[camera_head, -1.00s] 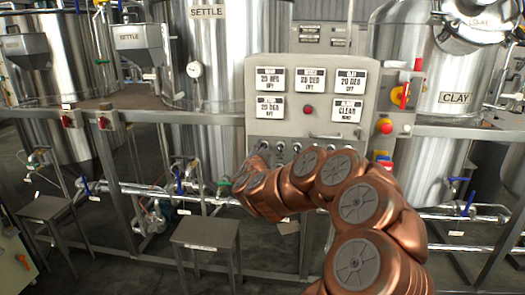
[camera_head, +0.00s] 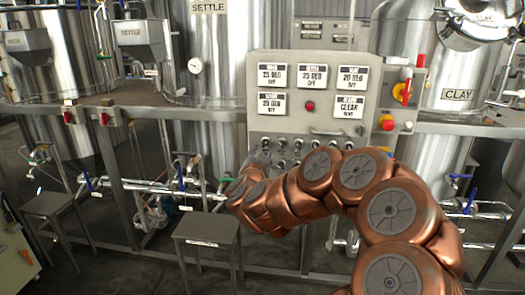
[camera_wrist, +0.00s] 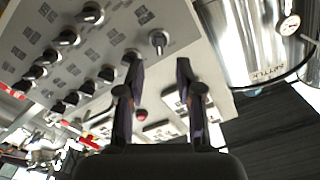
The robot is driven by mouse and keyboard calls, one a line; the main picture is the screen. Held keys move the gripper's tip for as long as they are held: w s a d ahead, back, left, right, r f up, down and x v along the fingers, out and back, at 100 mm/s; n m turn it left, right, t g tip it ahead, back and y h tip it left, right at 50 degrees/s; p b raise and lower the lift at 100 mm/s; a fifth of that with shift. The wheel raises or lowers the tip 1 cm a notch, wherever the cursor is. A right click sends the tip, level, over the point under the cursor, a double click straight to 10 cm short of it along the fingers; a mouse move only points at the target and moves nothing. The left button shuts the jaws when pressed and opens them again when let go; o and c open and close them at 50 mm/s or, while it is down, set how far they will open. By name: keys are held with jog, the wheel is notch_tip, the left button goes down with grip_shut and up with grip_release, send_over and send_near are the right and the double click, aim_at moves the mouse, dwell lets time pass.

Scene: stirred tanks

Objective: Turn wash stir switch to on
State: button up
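The grey control panel (camera_head: 385,75) stands in the middle of the head view, with rows of dark-tipped switches (camera_head: 297,146) along its lower part. In the wrist view the panel (camera_wrist: 110,20) appears turned over, with several switches on it. Their small labels are too blurred to read, so I cannot tell which one is the wash stir switch. My gripper (camera_wrist: 158,62) is open and empty, facing the panel. One separate switch (camera_wrist: 158,40) shows between and just beyond its fingertips. Another switch (camera_wrist: 130,56) is partly covered by the left finger. Contact with either is not clear.
White displays (camera_head: 312,76) and a red button (camera_head: 310,105) are above the switches. Steel tanks (camera_head: 208,60) stand behind. A low metal stand (camera_head: 206,228) and pipes are at the lower left.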

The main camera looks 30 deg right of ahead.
jog(key=v, duration=0.4)
jog(key=shift+s+a, duration=0.2)
jog(key=shift+a, duration=0.1)
jog(key=shift+s, duration=0.2)
dwell(0.7)
